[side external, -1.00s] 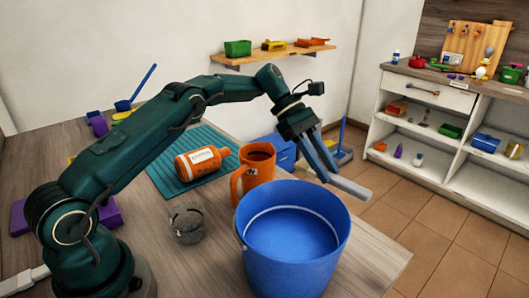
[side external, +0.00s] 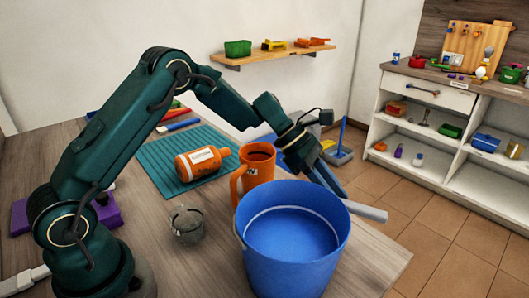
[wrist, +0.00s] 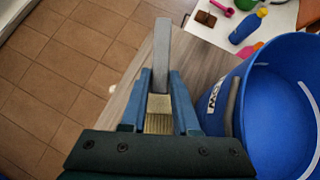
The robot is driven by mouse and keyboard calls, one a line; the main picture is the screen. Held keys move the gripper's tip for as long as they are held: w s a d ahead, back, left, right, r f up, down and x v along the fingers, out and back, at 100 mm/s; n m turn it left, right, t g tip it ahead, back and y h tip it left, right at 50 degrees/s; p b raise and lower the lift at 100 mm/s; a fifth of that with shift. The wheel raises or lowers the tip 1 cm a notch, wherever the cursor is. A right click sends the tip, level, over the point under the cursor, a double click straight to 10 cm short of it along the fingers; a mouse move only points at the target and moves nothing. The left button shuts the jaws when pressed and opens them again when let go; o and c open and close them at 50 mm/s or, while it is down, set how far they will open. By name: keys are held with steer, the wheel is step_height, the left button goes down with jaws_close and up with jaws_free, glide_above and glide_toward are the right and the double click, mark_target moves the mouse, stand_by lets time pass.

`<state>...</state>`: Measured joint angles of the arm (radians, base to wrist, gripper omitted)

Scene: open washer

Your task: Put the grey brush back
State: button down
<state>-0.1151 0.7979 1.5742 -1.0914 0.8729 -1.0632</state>
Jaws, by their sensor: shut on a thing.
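My gripper (side external: 332,182) is shut on the grey brush (side external: 368,211), beyond the blue bucket's far right rim. In the wrist view my gripper (wrist: 160,88) has its blue fingers on either side of the brush (wrist: 161,52); the grey handle points away and pale bristles show between the fingers. The brush appears over the wooden table's edge strip, beside the bucket. In the side view the bucket's rim hides part of the fingers, and whether the brush touches the table is unclear.
The large blue bucket (side external: 290,270) stands close to the gripper; it also fills the right of the wrist view (wrist: 285,110). Tiled floor (wrist: 60,75) lies beyond the table edge.

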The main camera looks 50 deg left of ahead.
mark_target(344, 201)
step_height(344, 201, down, 6)
steer(key=shift+f, duration=0.25)
steer(key=shift+f, duration=0.15)
steer(key=c, duration=0.7)
jaws_free()
steer(key=shift+o, duration=0.2)
steer(key=shift+a+r, duration=0.1)
steer(key=shift+r, duration=0.2)
steer(key=v, duration=0.2)
steer(key=shift+a+r, duration=0.25)
step_height(344, 201, up, 7)
steer(key=shift+s, duration=0.15)
